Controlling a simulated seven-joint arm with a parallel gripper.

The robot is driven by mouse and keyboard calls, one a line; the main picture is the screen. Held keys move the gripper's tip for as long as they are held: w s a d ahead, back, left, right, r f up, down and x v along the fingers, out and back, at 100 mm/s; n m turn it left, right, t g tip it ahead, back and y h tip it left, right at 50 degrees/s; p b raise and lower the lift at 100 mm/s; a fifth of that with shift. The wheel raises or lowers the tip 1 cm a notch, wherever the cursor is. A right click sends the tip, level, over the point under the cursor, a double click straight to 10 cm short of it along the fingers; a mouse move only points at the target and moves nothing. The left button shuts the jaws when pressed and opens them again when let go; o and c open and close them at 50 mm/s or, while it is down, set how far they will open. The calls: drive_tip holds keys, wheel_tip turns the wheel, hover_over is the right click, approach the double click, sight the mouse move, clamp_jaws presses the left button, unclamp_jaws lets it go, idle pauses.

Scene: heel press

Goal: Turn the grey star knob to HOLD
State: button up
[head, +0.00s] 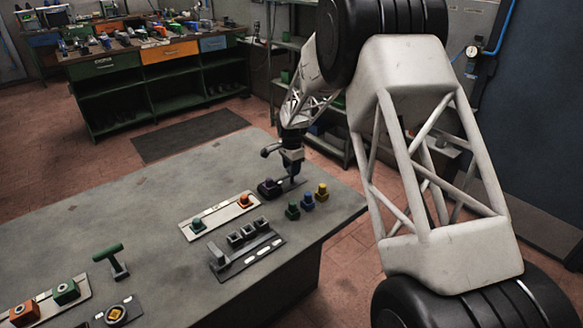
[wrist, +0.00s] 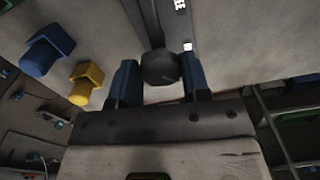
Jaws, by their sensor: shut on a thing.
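The grey star knob (wrist: 160,67) shows in the wrist view as a dark, faceted knob between my two blue fingers. My gripper (wrist: 160,80) is closed around it, one finger on each side. In the head view my gripper (head: 292,170) points down at a dark plate (head: 291,184) near the far right edge of the bench, and the knob is hidden there. White marks (wrist: 187,46) show just beyond the knob in the wrist view. I cannot read HOLD or tell the knob's setting.
Green (head: 292,211), blue (head: 308,202) and yellow (head: 322,192) pieces stand close to my gripper on the right. A pale strip (head: 220,215) with green and orange parts and a dark slotted block (head: 246,254) lie nearer. A green T-handle (head: 110,256) stands at left.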

drive_tip(key=o, duration=1.3)
drive_tip(key=shift+r, duration=3.95)
